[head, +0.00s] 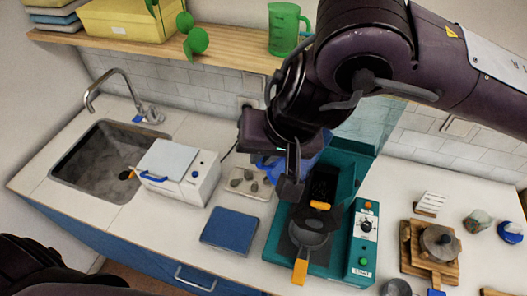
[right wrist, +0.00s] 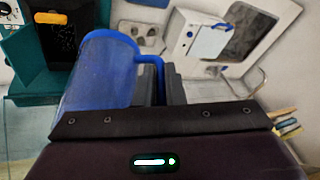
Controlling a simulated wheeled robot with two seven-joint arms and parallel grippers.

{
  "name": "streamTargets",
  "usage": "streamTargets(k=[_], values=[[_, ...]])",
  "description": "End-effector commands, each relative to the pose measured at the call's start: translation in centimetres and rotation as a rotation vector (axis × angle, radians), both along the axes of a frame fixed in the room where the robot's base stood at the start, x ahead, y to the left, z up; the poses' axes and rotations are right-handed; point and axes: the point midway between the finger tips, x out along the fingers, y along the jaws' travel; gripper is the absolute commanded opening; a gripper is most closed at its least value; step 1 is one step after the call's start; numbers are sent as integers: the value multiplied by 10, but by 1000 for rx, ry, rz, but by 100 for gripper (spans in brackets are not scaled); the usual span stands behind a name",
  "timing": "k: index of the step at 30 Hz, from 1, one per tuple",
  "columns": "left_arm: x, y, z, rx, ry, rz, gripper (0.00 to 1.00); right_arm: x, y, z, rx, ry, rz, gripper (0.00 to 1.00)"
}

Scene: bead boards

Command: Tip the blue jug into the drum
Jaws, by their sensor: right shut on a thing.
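The blue jug (right wrist: 97,75) fills the left middle of the right wrist view, see-through, with a solid blue rim and handle. My right gripper (right wrist: 160,85) is shut on its handle. In the head view the jug (head: 268,166) is mostly hidden behind my right gripper (head: 292,182). They are above the counter, at the left edge of a teal machine (head: 347,180). The machine has a dark opening, which I take for the drum (head: 322,186), with an orange piece at its front. I cannot see what is in the jug. My left gripper is out of view.
A grey pan-like part with an orange handle (head: 300,271) is at the machine's front. To the left are a tray with stones (head: 262,190), a blue pad (head: 229,230), a white box (head: 182,170) and a sink (head: 72,185). A wooden board (head: 414,262) lies right.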

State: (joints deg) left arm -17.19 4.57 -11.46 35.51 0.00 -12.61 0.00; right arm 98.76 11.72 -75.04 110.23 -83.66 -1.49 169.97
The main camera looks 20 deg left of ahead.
Motion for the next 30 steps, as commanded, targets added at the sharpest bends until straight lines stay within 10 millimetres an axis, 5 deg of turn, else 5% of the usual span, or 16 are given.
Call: streamTargets(k=[10, 16, 30], values=[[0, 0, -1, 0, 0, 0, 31, 0, 1, 12, -78, -64, 3, 0], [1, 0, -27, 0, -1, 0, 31, 1, 1, 16, -160, -122, 1, 0], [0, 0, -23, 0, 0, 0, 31, 0, 0, 31, -243, -172, 0, 0]])
